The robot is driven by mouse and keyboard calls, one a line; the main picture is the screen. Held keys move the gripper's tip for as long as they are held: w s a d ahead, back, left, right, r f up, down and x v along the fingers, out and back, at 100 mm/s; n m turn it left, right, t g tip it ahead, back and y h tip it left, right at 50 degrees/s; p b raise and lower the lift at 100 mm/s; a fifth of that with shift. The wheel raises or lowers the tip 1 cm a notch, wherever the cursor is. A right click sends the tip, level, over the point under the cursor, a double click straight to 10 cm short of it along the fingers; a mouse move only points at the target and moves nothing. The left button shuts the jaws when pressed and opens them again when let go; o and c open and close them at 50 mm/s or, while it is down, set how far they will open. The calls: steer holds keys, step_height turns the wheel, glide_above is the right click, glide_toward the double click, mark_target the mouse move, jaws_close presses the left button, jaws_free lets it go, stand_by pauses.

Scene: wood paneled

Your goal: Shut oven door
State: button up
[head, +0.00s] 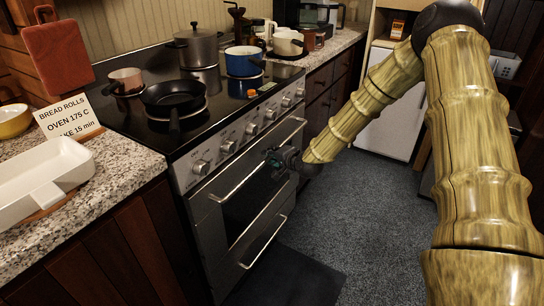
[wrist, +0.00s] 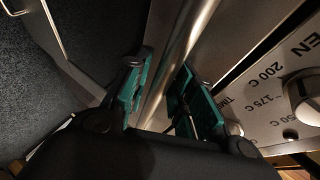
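The oven door (head: 216,230) is the steel front with a dark window, below the knob panel. In the head view it looks flush or nearly flush with the oven front; I cannot tell if a small gap remains. Its bar handle (head: 240,178) runs along the top edge. My gripper (head: 277,160) is at the right part of the door, close to the handle. In the wrist view the handle (wrist: 192,38) runs between the two teal-padded fingers of my gripper (wrist: 162,92), which are apart. Contact with the bar is unclear.
The knob panel (head: 234,141) sits just above the door, and its knobs are close to my gripper in the wrist view. A lower bar handle (head: 263,243) is beneath. Pots and a black pan (head: 173,96) stand on the stovetop. The grey carpet (head: 350,215) in front is clear.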

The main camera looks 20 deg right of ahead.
steer(key=v, duration=1.1)
steer(key=shift+s, duration=0.25)
steer(key=shift+d, duration=0.1)
steer(key=s+a+f+n+g, duration=0.3)
steer(key=s+a+f, duration=0.2)
steer(key=s+f, duration=0.5)
steer(key=s+a+f+n+g, duration=0.4)
steer(key=s+a+f, duration=0.3)
steer(key=f, duration=0.5)
steer(key=s+a+f+n+g+h, duration=0.15)
steer(key=s+f, duration=0.25)
steer(key=s, duration=0.4)
steer(key=s+a+f+n+g+y, duration=0.1)
steer(key=s+f+n+g, duration=0.1)
steer(key=s+f, duration=0.35)
steer(key=s+a+f+n+g+h, duration=0.1)
steer(key=s+f+n+g+h, duration=0.15)
steer(key=s, duration=1.15)
step_height(320, 180, up, 16)
steer(key=y+p, duration=0.1)
steer(key=p, duration=1.4)
steer(key=shift+a+n, duration=0.2)
steer(key=shift+n, duration=0.1)
